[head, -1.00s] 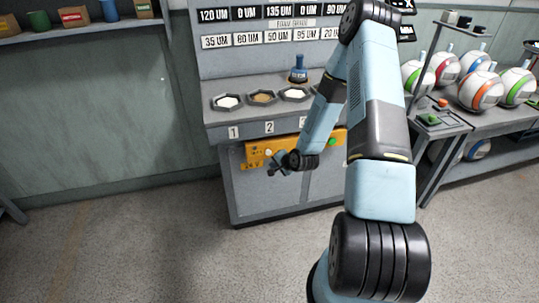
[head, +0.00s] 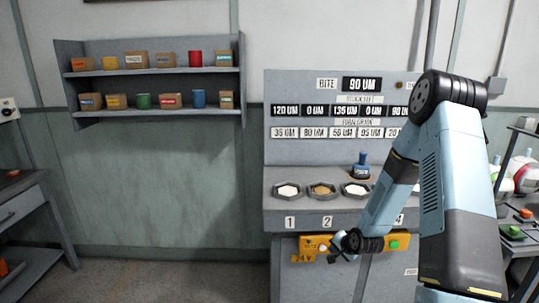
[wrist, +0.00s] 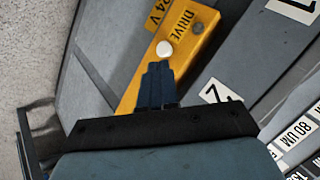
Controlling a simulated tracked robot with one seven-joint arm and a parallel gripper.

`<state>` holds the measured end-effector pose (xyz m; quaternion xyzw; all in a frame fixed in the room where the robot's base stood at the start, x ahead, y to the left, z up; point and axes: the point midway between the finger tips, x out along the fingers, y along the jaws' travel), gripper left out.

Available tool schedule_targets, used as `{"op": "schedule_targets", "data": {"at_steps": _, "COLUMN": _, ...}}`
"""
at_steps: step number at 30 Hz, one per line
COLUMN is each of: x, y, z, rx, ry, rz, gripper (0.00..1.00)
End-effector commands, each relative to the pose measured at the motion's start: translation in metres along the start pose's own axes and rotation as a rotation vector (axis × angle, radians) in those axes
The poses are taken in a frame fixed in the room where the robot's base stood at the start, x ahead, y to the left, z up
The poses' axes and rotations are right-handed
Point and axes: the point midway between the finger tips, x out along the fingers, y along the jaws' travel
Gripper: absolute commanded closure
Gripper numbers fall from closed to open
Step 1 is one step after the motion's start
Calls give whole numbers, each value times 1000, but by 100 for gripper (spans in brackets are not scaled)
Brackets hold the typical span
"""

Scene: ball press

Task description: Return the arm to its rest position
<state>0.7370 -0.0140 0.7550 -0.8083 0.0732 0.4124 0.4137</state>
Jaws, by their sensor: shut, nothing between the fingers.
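My arm reaches down on the right of the head view, bent at a black elbow joint. My gripper (head: 338,243) is small there, in front of the yellow panel (head: 310,249) on the front of the grey press cabinet. In the wrist view, my gripper (wrist: 158,72) shows as dark fingers that are shut and empty. Its tips appear just below a white round button (wrist: 165,48) on the yellow panel (wrist: 190,30) marked DRIVE and 24 V. I cannot tell whether they touch it.
The press cabinet (head: 290,215) carries several numbered hexagonal trays and a blue bottle (head: 361,165). A green button (head: 394,245) is right of my gripper. A wall shelf (head: 150,73) with boxes and cans hangs left. A bench (head: 30,215) stands far left. Floor between is clear.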

Motion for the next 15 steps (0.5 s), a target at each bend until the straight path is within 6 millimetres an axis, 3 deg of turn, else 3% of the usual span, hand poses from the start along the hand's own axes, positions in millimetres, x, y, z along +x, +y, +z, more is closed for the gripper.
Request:
{"op": "schedule_targets", "data": {"at_steps": 6, "x": -48, "y": -30, "z": -24, "rx": -146, "ry": 18, "rz": 78, "gripper": 100}}
{"op": "schedule_targets", "data": {"at_steps": 15, "x": -121, "y": -66, "z": -42, "rx": -313, "ry": 32, "rz": 181, "gripper": 100}}
